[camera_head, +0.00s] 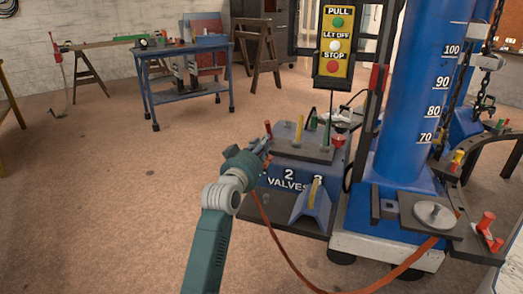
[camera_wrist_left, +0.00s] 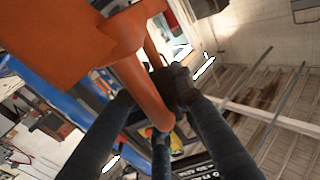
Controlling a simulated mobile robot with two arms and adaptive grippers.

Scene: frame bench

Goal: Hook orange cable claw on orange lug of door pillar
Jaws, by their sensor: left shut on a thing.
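My left gripper (camera_head: 262,149) is in front of the blue valve box. It is shut on the orange cable claw, whose large orange body (camera_wrist_left: 130,62) runs between my dark fingers in the left wrist view. In the head view the claw is small and mostly hidden by the gripper. The orange cable (camera_head: 288,261) hangs from the gripper in a slack loop and rises towards the round plate at the right. I cannot make out the door pillar or its orange lug in either view. My right gripper is not in view.
The valve box (camera_head: 285,180) with levers stands beside my gripper. A blue column (camera_head: 425,85) with number marks rises at the right, by a hanging button panel (camera_head: 335,45). A blue trolley (camera_head: 185,85) and sawhorses stand at the back. The left floor is clear.

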